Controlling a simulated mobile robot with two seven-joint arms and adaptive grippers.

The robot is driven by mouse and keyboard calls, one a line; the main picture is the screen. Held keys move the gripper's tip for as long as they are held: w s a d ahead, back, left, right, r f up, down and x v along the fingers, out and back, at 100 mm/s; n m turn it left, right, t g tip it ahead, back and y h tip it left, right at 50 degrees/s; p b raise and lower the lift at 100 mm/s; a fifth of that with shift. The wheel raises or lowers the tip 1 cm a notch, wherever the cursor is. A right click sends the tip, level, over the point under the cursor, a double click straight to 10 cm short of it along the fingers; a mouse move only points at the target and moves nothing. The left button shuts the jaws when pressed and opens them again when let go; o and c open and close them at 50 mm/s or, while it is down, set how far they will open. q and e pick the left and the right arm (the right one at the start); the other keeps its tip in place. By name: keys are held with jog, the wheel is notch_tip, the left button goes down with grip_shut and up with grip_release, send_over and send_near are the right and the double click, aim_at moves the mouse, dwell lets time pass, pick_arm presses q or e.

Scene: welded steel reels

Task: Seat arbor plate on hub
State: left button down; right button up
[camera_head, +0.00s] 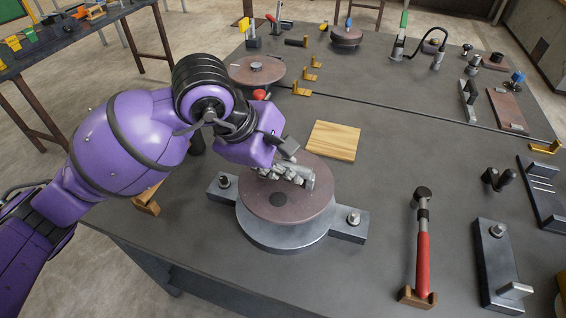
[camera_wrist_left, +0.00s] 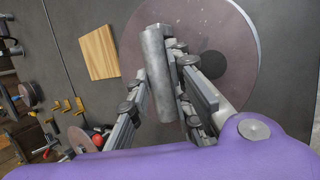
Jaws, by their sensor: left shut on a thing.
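My left gripper (camera_head: 300,176) is shut on a grey metal cylinder (camera_wrist_left: 158,75), with a finger on each side of it. In the head view it is above a round brown plate (camera_head: 262,207), which I take for the arbor plate. The plate has a dark round spot (camera_head: 278,199) near its middle; the cylinder is off to one side of it. I cannot tell whether cylinder and plate are joined. Under the plate is a round steel base (camera_head: 285,238) with two bolted ears. The plate hides any hub, and I cannot tell whether they touch. My right gripper is not in view.
A wooden board (camera_head: 334,141) lies just behind the base. A red-handled tool (camera_head: 423,262) and a steel block (camera_head: 497,262) are at right. Another brown disc (camera_head: 257,69) and several brass brackets (camera_head: 301,89) stand farther back.

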aim_at(283, 182)
pick_arm(q)
jog(key=shift+w+r, duration=0.1)
jog(key=shift+r, duration=0.05)
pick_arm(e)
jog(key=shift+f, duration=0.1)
pick_arm(q)
jog(key=shift+f+b, duration=0.65)
jog(key=shift+f, duration=0.4)
jog(key=shift+f+b, duration=0.35)
jog(key=shift+f, duration=0.5)
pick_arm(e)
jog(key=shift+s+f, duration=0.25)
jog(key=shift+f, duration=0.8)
pick_arm(q)
jog(key=shift+b, duration=0.45)
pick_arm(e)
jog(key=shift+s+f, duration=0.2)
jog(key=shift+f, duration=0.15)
pick_arm(q)
jog(key=shift+f+b, duration=0.75)
jog(key=shift+f, duration=0.3)
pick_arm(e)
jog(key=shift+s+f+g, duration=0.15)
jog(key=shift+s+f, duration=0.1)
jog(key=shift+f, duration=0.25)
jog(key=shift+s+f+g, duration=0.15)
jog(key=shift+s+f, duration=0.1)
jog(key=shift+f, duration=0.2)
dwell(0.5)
